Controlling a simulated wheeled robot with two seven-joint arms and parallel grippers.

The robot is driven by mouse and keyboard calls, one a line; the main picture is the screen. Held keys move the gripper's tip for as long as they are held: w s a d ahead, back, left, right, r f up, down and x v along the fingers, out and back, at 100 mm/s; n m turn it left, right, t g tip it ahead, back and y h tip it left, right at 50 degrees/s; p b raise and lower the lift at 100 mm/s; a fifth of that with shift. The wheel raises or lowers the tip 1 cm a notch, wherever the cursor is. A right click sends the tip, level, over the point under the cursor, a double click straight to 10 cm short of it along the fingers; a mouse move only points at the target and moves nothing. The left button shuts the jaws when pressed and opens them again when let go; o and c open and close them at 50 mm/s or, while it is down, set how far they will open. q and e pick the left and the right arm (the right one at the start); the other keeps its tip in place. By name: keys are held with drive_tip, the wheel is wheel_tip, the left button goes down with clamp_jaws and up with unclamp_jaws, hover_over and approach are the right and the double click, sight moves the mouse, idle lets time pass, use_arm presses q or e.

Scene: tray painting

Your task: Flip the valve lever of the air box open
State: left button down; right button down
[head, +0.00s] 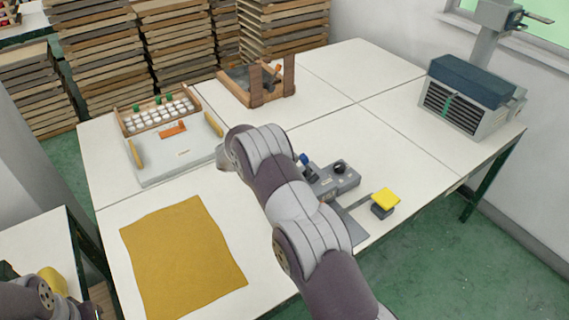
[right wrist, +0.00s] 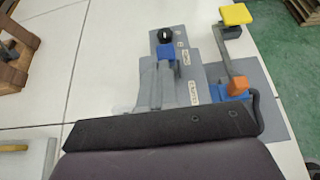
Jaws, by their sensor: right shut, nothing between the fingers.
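The air box (head: 342,180) is a small grey box near the table's front edge. It has a black knob (head: 340,167) and a blue-capped lever (head: 303,158). In the right wrist view the box (right wrist: 190,72) lies ahead, with the blue lever cap (right wrist: 166,52) below the black knob (right wrist: 165,35). My right gripper (right wrist: 158,66) is shut and empty, its grey fingers pointing at the blue cap and ending close to it. I cannot tell if they touch. In the head view my right arm hides most of this gripper. My left gripper is not in view.
A yellow pad (head: 385,196) stands right of the box. An orange block (right wrist: 238,85) sits beside it in the wrist view.

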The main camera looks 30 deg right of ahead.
sight(302, 154)
drive_tip(key=d+y, duration=0.1)
drive_tip(key=d+r+y, duration=0.2)
drive_tip(key=d, duration=0.1)
drive_tip(key=shift+w+d+y+p, duration=0.1)
drive_tip(key=shift+y+p, duration=0.3)
drive_tip(key=d+b, duration=0.2)
drive_tip(key=d, duration=0.4)
drive_tip(key=shift+w+d, duration=0.3)
